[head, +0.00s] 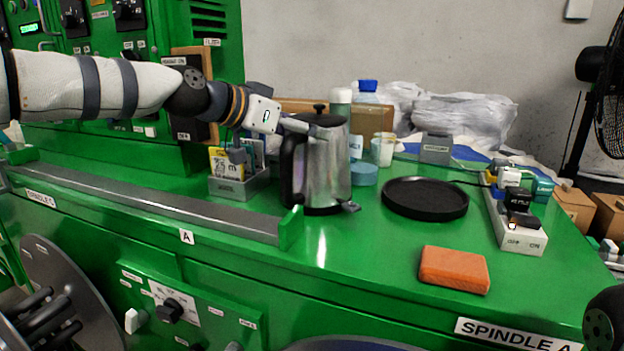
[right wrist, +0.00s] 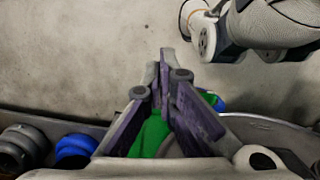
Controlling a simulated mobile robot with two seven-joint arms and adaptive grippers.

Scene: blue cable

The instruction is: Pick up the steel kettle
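The steel kettle (head: 328,172) stands upright on the green bench top in the head view, with a black lid knob and a black handle on its left side. A small grey part shows low at its right. My left gripper (head: 272,142) reaches in from the left at the kettle's upper part. Its fingers are spread apart, one left of the handle and one across the kettle's upper front; contact is unclear. In the right wrist view, my right gripper (right wrist: 163,95) has purple-padded fingers converging at the tips; whether they meet is unclear. No kettle shows there.
A black round tray (head: 425,197), an orange block (head: 454,270) and a white power strip (head: 518,237) lie right of the kettle. A grey box (head: 240,186) stands left. Bottles and a cup (head: 383,151) are behind. A metal rail (head: 150,204) runs along the left edge.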

